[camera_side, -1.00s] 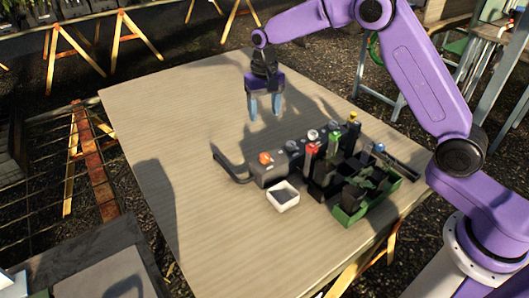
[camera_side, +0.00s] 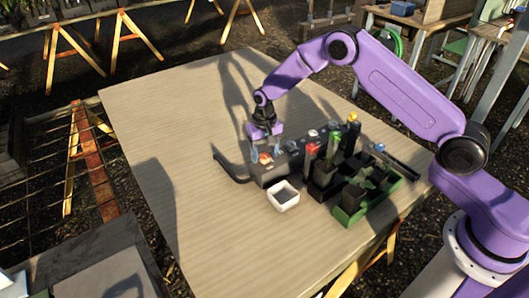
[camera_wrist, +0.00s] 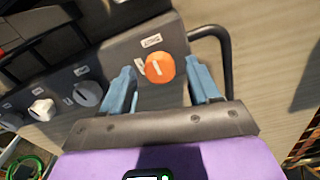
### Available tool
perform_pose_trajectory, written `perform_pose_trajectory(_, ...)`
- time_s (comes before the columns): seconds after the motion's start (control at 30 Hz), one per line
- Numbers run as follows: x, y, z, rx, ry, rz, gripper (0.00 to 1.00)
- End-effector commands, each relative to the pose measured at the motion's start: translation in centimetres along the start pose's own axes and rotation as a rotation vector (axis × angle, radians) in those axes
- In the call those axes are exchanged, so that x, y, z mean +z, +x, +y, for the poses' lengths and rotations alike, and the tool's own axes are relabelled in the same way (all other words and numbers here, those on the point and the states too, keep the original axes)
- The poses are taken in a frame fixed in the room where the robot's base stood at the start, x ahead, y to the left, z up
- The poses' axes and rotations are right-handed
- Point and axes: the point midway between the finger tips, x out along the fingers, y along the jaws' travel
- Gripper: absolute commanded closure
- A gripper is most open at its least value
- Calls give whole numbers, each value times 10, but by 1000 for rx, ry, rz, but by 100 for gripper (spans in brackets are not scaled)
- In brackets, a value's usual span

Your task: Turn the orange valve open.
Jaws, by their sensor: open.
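The orange valve (camera_wrist: 160,68) is a round knob with a pale line across it, on the face of a dark grey block (camera_wrist: 140,50) beside a small printed label. In the side view the orange valve (camera_side: 265,158) sits at the block's left end, partly hidden by a finger. My gripper (camera_wrist: 163,90) is open, with one blue finger on each side of the knob in the wrist view. I cannot tell whether a finger touches it. In the side view my gripper (camera_side: 267,154) is low over that end of the block.
Grey and white knobs (camera_wrist: 89,94) (camera_wrist: 42,109) line the same block. A black pipe (camera_side: 230,170) bends out of its left end. A white square dish (camera_side: 283,197) stands in front. A green crate (camera_side: 350,214) with black pots is right. The table's left side is clear.

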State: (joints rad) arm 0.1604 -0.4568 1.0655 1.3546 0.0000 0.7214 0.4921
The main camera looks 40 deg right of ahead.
Motion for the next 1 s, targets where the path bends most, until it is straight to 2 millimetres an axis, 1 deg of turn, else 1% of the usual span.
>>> perform_pose_trajectory(0.3, 0, 3, 0, 0, 0, 1, 39)
perform_pose_trajectory(0.33, 0, 3, 0, 0, 0, 1, 42)
perform_pose_trajectory(0.37, 0, 3, 0, 0, 0, 0, 52)
perform_pose_trajectory(0.4, 0, 3, 0, 0, 0, 0, 65)
perform_pose_trajectory(0.5, 0, 3, 0, 0, 0, 0, 95)
perform_pose_trajectory(0.77, 0, 3, 0, 0, -14, 0, 95)
perform_pose_trajectory(1.0, 0, 3, 0, 0, -112, -1, 95)
